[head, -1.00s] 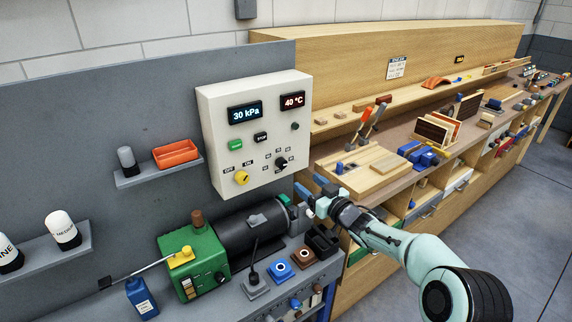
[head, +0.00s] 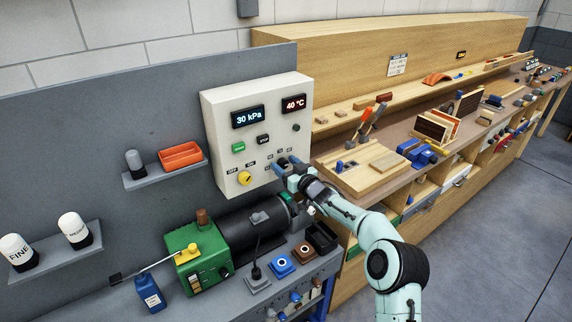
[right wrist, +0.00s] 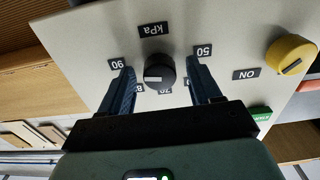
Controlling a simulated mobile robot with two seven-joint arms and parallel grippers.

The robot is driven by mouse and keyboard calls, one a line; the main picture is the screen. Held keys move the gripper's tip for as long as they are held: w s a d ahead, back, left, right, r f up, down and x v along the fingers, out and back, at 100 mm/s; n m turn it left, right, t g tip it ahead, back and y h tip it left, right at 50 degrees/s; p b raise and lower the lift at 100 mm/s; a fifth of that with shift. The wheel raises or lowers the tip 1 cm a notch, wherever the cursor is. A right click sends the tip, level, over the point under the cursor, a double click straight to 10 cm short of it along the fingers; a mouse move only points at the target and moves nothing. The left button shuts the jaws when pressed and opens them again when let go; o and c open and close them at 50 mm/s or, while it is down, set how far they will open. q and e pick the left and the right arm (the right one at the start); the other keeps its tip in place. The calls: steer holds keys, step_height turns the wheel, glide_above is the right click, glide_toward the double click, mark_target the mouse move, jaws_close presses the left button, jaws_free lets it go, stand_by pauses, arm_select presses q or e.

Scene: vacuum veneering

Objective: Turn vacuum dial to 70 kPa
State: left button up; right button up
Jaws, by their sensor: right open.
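The black vacuum dial (right wrist: 159,72) sits on the pale control panel (head: 225,155), inside a ring of number labels marked kPa; 90 and 50 are readable. A pale mark shows on its face. The pressure display (head: 248,117) reads 30 kPa. My right gripper (head: 285,165) is at the panel's lower right and hides the dial in the head view. In the right wrist view my right gripper (right wrist: 160,67) is open, one blue finger on each side of the dial, with gaps visible between fingers and knob. My left gripper is out of view.
A yellow OFF/ON knob (head: 244,178), a green button (head: 238,148) and a black STOP button (head: 263,140) are on the same panel. Below the panel stand a dark cylinder (head: 240,235) and a green machine (head: 190,255). A wooden workbench (head: 345,180) lies to the right.

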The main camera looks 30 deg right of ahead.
steer(key=shift+s, duration=0.1)
steer(key=c, duration=1)
steer(key=shift+c, duration=0.2)
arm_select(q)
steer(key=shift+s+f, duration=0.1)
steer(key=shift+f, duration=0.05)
arm_select(e)
steer(key=n+b, duration=0.1)
steer(key=n, duration=0.3)
steer(key=shift+a+n, duration=0.1)
steer(key=shift+n, duration=0.3)
steer(key=n+b, duration=0.2)
steer(key=n, duration=0.3)
steer(key=n+b, duration=0.2)
steer(key=n, duration=0.3)
steer(key=shift+f+n, duration=0.1)
steer(key=shift+n, duration=0.3)
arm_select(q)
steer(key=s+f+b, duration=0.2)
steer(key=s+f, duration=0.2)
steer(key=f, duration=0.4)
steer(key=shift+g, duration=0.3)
arm_select(e)
steer(key=shift+n, duration=2)
